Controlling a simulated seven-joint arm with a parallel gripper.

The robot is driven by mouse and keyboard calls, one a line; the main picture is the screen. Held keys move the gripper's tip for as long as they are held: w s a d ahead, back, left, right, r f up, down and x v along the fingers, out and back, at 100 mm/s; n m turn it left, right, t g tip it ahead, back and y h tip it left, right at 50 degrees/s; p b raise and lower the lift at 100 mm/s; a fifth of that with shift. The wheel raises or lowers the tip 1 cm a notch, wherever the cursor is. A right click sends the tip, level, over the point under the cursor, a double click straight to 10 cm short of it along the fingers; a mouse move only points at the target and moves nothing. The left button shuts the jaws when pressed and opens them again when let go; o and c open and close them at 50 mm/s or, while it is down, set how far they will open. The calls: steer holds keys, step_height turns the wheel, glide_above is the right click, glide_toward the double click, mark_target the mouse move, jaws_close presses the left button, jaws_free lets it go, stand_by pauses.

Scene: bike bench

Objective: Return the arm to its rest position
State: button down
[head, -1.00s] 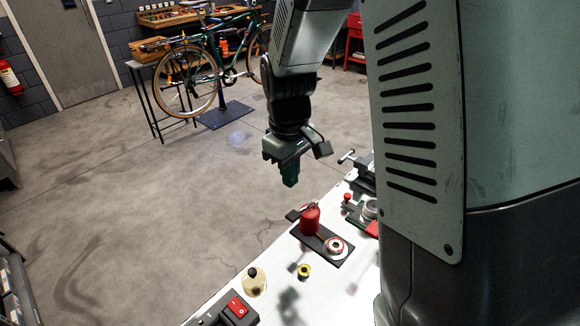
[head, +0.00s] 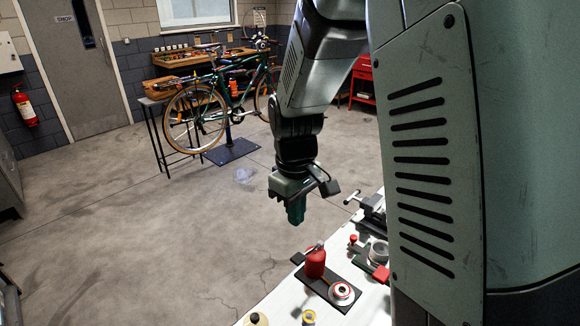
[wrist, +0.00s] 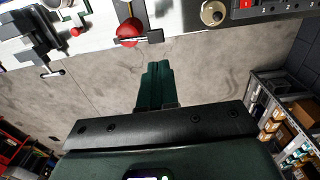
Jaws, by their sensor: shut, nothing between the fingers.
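My gripper (head: 295,214) hangs from my arm with its fingers pointing down, beside and above the left edge of the white bench (head: 262,308) in the head view. Its green fingers are together with nothing between them. They also show closed in the wrist view (wrist: 155,86), over bare floor. My arm is bent at the elbow, and part of it is hidden behind my large body panel on the right.
A vise (head: 373,205) is farther back. A green bicycle (head: 215,105) stands on a stand across the room.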

step_height(320, 180, down, 8)
steer(key=shift+r, duration=0.1)
steer(key=shift+w+d+g, duration=0.3)
steer(key=shift+w+d, duration=0.1)
steer(key=shift+d, duration=0.1)
steer(key=shift+w+d+y, duration=0.2)
steer(key=shift+y, duration=0.2)
step_height(320, 180, up, 8)
steer(key=shift+w+d, duration=0.3)
steer(key=shift+w, duration=0.05)
